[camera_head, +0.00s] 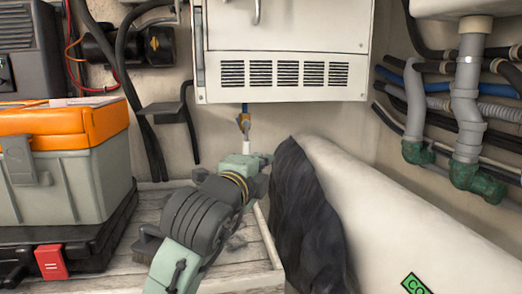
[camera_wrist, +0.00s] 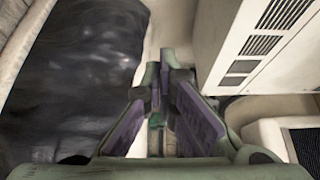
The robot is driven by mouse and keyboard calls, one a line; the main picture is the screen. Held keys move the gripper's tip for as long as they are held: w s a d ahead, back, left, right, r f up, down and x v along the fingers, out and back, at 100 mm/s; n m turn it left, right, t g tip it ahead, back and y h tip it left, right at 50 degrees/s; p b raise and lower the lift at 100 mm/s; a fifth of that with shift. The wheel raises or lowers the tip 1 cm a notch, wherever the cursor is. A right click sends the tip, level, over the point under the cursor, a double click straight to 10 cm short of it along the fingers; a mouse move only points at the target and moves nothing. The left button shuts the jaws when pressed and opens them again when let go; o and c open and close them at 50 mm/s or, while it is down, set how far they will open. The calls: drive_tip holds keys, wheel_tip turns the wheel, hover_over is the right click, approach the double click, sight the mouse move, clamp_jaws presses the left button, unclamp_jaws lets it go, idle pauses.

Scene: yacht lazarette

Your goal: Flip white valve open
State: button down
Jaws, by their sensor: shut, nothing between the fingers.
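Under the white cabinet, a small brass-coloured valve fitting (camera_head: 244,123) hangs on a short blue pipe. A white piece (camera_head: 250,144) sits just below it; I cannot tell whether this is the white valve's handle. My gripper (camera_head: 248,160) is just below these parts in the head view, and its fingertips are hard to make out there. In the wrist view my gripper (camera_wrist: 166,84) points away from the camera, its fingers shut with nothing between them. No valve can be clearly made out in the wrist view, and I cannot tell if the gripper touches it.
The white vented cabinet (camera_head: 285,50) is above my gripper. A black cover (camera_head: 305,215) and large cream cylinder (camera_head: 400,215) are close on the right. An orange-and-grey toolbox (camera_head: 75,170) stands left. Grey pipes (camera_head: 467,100) run at far right.

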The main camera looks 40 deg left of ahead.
drive_tip(key=w+a+p, duration=0.5)
drive_tip(key=w+a, duration=0.1)
drive_tip(key=w, duration=0.1)
drive_tip(key=shift+a, duration=0.2)
